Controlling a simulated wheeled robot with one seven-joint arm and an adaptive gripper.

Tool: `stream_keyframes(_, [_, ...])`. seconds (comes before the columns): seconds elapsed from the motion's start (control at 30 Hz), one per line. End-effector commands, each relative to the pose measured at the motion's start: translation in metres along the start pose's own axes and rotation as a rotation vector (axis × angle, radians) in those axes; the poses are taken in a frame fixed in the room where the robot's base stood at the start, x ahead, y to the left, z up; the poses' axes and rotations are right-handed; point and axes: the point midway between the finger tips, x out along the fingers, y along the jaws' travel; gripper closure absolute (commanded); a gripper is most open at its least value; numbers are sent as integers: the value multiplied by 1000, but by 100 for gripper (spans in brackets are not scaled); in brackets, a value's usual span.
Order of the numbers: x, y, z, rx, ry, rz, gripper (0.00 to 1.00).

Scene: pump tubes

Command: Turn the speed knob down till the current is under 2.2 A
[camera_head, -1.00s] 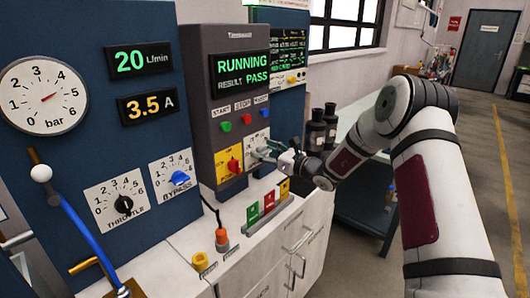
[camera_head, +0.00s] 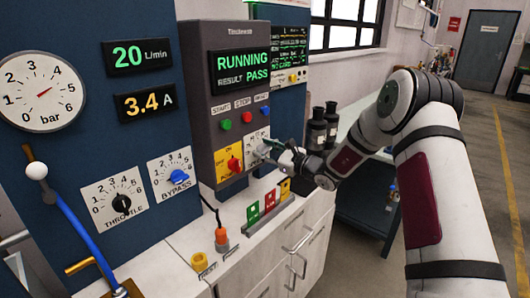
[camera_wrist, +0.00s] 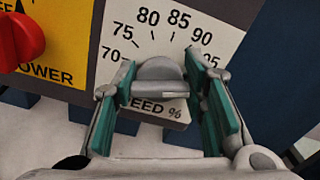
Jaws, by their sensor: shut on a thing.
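The grey speed knob (camera_wrist: 160,70) sits on a white plate (camera_wrist: 192,30) marked from 70 up past 90, with the label "SPEED %" partly covered. My gripper (camera_wrist: 158,78) is shut on the knob, one teal-padded finger on each side. I cannot tell exactly which mark the knob points to. In the head view my gripper (camera_head: 268,151) reaches the lower right of the grey control cabinet (camera_head: 203,130) and hides most of the knob. The current display (camera_head: 147,104) reads 3.4 A.
A red power knob (camera_wrist: 20,42) on a yellow plate is just left of the speed plate. Start, stop and another button are above. The screen (camera_head: 243,72) reads "RUNNING, RESULT PASS". The flow display (camera_head: 137,55) reads 20 L/min. Coloured cards (camera_head: 269,201) stand below my gripper.

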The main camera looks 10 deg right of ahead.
Motion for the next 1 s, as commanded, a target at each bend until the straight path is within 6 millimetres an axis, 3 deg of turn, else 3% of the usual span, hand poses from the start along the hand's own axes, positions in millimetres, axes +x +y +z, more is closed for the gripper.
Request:
stream_keyframes(0.4, [0,1,-1,-178,1,1,89])
stream_keyframes(0.87, [0,1,-1,-195,2,1,89])
stream_keyframes(0.9, [0,1,-1,-195,2,1,59])
stream_keyframes(1.0, [0,1,-1,-195,2,0,40])
